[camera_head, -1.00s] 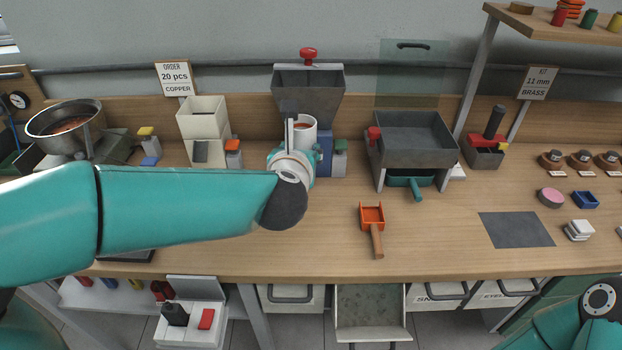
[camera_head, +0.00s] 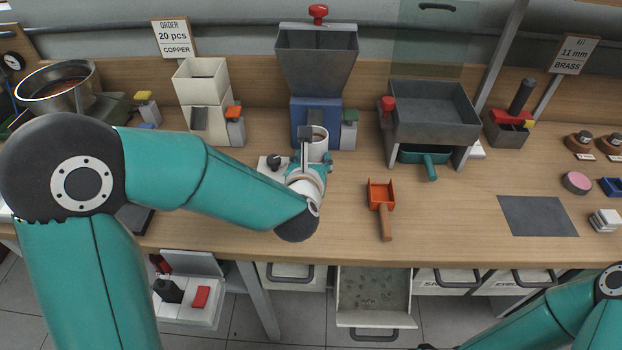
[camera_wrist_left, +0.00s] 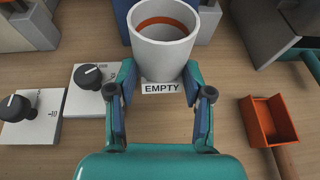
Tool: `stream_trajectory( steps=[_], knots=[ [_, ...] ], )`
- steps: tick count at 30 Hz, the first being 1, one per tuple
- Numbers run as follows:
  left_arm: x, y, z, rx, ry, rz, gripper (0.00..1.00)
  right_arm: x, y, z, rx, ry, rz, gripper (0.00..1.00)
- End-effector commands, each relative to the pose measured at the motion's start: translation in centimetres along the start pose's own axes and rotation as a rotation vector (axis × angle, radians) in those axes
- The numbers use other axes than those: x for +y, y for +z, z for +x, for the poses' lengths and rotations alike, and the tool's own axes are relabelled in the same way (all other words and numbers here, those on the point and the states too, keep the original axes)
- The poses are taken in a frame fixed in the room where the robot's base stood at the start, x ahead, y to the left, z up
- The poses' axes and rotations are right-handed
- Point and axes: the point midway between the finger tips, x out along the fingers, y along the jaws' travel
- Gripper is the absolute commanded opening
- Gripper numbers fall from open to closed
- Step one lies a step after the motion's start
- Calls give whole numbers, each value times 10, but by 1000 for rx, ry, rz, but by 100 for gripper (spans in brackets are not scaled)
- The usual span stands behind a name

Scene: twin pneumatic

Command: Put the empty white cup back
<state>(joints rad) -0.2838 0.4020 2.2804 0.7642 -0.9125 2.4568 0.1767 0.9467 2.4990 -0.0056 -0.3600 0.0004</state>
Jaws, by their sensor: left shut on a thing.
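My left gripper (camera_head: 314,163) is shut on the white cup (camera_head: 319,146), in front of the blue hopper machine (camera_head: 302,118). In the left wrist view the cup (camera_wrist_left: 163,48) is roughly upright at the far end of the gripper (camera_wrist_left: 160,95), with an orange-brown band inside its wall. A label reading EMPTY (camera_wrist_left: 163,88) shows just below the cup, between the fingers. I cannot tell whether the cup's base touches the table. My right arm shows at the lower right of the head view; its gripper is out of view.
Two dial blocks (camera_wrist_left: 97,88) (camera_wrist_left: 32,117) stand left of the gripper. An orange scoop (camera_head: 381,195) with a wooden handle lies to the right. A grey sieve box (camera_head: 432,112) stands behind it. A grey mat (camera_head: 538,216) lies farther right. The table front has free room.

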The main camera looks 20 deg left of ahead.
Motion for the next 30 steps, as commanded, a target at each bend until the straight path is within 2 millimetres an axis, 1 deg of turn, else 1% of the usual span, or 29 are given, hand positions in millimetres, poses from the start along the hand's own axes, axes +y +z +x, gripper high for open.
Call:
stream_trajectory(
  steps=[1,7,12,15,26,27,29,30],
  knots=[
    [0,-7,3,2,2,2,12,0,0,0,0,0,0,37],
    [1,-19,8,1,2,2,12,0,0,1,0,0,0,37],
    [1,-42,18,3,3,3,12,1,0,2,0,0,0,37],
    [1,-50,21,1,1,2,12,1,0,2,0,0,0,37],
    [1,-53,22,-2,2,-1,12,2,0,5,0,0,0,37],
    [1,-53,22,-1,2,-1,52,2,0,5,0,0,0,37],
    [1,-52,22,-1,2,-1,62,1,0,4,0,0,0,37],
    [1,-52,22,-1,2,-1,62,1,0,4,0,0,0,37]
  ],
)
